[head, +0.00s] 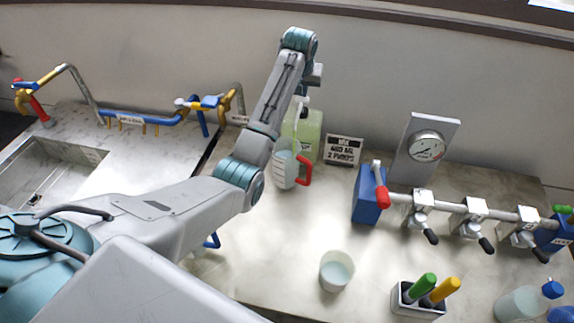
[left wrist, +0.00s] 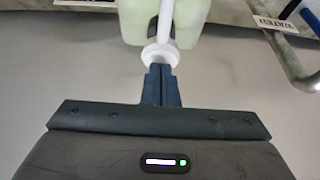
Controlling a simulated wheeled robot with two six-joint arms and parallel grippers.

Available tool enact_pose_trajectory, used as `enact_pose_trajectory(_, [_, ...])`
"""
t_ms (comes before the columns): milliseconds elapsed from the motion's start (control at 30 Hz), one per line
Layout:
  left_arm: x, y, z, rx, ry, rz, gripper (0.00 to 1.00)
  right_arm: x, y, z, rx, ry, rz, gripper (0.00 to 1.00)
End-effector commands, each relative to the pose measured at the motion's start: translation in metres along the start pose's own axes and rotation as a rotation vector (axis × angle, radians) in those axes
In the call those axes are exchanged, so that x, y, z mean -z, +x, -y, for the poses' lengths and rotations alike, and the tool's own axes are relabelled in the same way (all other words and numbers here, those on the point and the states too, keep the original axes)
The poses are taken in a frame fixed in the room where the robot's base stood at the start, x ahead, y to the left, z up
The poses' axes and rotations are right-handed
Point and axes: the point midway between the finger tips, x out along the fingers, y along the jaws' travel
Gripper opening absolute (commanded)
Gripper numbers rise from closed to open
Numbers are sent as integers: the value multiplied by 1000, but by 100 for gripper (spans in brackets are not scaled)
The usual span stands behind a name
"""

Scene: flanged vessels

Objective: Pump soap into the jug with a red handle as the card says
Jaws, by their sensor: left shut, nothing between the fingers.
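The soap bottle (head: 309,133) is pale green with a white pump and stands at the back of the counter. The jug with a red handle (head: 285,168) stands just in front of it, under the pump's side; my arm partly covers that area. A card (head: 344,150) beside the bottle appears to end in "2 PUMPS". My left gripper (head: 303,91) is shut and empty, above the pump. In the left wrist view, its fingertips (left wrist: 161,72) are at the white pump head (left wrist: 160,54), with the bottle (left wrist: 188,18) beyond. I cannot tell whether they touch. My right gripper is not in view.
A cup (head: 337,271) with pale liquid stands in front. A blue block (head: 368,195), a pipe with valves (head: 471,212) and a gauge (head: 427,147) are at right. A holder (head: 416,300) carries green and yellow handles. A sink (head: 45,175) is at left.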

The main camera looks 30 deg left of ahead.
Motion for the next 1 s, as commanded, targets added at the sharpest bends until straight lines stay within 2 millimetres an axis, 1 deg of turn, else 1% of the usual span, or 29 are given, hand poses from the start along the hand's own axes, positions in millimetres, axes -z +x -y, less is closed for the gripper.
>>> enact_pose_trajectory(567, [-9,20,0,0,0,4,0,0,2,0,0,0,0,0])
enact_pose_trajectory(833, [-8,19,0,0,0,4,0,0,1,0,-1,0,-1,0])
enact_pose_trajectory(1000, [-5,12,0,0,0,3,0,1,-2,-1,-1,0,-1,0])
